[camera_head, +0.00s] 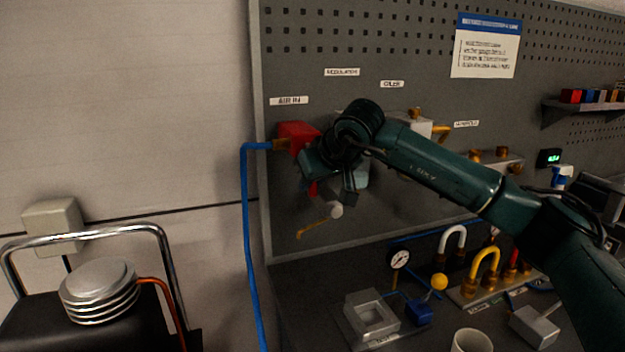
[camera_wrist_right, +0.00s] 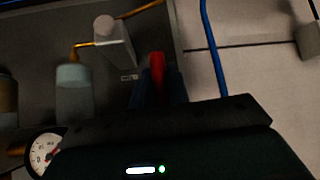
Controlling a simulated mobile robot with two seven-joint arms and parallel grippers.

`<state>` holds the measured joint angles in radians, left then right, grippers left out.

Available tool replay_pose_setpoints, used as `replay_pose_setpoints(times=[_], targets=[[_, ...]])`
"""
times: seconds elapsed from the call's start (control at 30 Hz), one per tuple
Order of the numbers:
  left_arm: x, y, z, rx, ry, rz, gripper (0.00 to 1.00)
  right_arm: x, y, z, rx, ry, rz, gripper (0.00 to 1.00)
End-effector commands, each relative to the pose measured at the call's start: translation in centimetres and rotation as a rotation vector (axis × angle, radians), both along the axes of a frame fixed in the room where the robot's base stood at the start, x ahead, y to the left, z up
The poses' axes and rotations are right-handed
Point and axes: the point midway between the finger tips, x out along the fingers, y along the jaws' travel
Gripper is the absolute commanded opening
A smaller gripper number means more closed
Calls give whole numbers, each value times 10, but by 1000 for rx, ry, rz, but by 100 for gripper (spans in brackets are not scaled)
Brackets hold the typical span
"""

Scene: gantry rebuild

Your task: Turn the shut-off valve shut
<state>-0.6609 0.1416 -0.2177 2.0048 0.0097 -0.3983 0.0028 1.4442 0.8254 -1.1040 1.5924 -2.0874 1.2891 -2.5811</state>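The shut-off valve is a red block (camera_head: 298,132) with a brass fitting, at the left of the pegboard panel under the AIR IN label. A blue hose joins it from the left. My right gripper (camera_head: 312,182) is in front of the valve and hides much of it. A bit of red shows beside the fingers. In the right wrist view the red handle (camera_wrist_right: 157,72) stands between the two dark fingers (camera_wrist_right: 158,92), which sit close on both its sides with no clear gap. The picture is dark there. My left gripper is not in view.
The blue hose (camera_head: 249,230) hangs along the panel's left edge. A pale bowl (camera_head: 335,210) and brass pipe are just below my right gripper. The bench holds a gauge (camera_head: 398,257), a grey square tray (camera_head: 371,312) and a yellow loop (camera_head: 486,262). A black cart with metal discs (camera_head: 98,282) stands left.

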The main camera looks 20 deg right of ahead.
Motion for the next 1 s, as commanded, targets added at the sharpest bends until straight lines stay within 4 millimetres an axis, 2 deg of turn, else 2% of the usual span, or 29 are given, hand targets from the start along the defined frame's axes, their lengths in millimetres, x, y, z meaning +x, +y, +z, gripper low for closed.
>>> replay_pose_setpoints(times=[0.03, 0.23, 0.57, 0.67, 1.0], targets=[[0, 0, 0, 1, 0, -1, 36, 0, -1, 0, -1, 1, -2, 21], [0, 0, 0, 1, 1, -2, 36, 0, 0, 0, 2, 0, -2, 37], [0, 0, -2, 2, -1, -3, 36, -4, -1, 4, 5, -2, -3, 37], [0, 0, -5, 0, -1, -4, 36, -13, -2, 13, 4, -4, -2, 37], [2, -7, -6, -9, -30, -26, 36, -65, -9, 66, 4, -6, -3, 37]])
